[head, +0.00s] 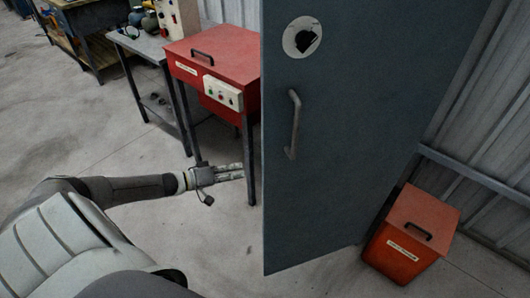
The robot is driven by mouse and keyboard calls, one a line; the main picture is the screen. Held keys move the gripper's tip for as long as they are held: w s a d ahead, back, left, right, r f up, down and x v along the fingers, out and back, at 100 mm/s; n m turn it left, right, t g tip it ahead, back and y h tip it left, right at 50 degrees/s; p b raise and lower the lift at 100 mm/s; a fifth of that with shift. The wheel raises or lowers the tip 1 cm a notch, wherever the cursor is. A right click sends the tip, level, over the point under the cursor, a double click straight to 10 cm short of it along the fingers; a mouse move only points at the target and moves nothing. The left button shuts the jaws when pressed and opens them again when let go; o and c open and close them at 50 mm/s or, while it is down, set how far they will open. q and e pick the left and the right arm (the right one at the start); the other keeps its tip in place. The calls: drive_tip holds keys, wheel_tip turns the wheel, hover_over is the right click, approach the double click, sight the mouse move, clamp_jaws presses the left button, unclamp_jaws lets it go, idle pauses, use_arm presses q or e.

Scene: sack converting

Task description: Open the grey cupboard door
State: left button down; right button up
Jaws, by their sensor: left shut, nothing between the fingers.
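The grey cupboard door (350,150) stands large and upright in the right half of the head view. It has a pale bar handle (295,125) and a round sticker with a dark mark above it. My left gripper (240,172) is shut and empty. In the picture its fingertips lie just left of the door's left edge, lower than the handle and apart from it. I cannot tell whether the fingertips touch the edge. The cupboard's inside is not visible. My right gripper is not in view.
A red machine (215,65) on dark legs stands behind my left gripper, left of the door. A grey side table (140,42) is beside it. A red bin (408,235) stands on the floor at right by the corrugated wall. Floor at left is clear.

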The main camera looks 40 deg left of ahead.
sight(262, 148)
use_arm(q)
drive_tip(key=s+r+n+g+h+b, duration=0.3)
drive_tip(key=r+h, duration=0.4)
drive_tip(key=r, duration=1)
drive_tip(key=shift+t, duration=0.5)
drive_tip(key=w+d+p, duration=0.1)
drive_tip(key=d, duration=0.2)
drive_tip(key=w+d+p, duration=0.1)
drive_tip(key=d, duration=0.3)
drive_tip(key=w+d+p, duration=0.1)
drive_tip(key=d+p, duration=0.1)
drive_tip(key=d, duration=0.1)
drive_tip(key=shift+w+d+f, duration=0.15)
drive_tip(key=shift+d+f, duration=0.05)
drive_tip(key=shift+d, duration=0.1)
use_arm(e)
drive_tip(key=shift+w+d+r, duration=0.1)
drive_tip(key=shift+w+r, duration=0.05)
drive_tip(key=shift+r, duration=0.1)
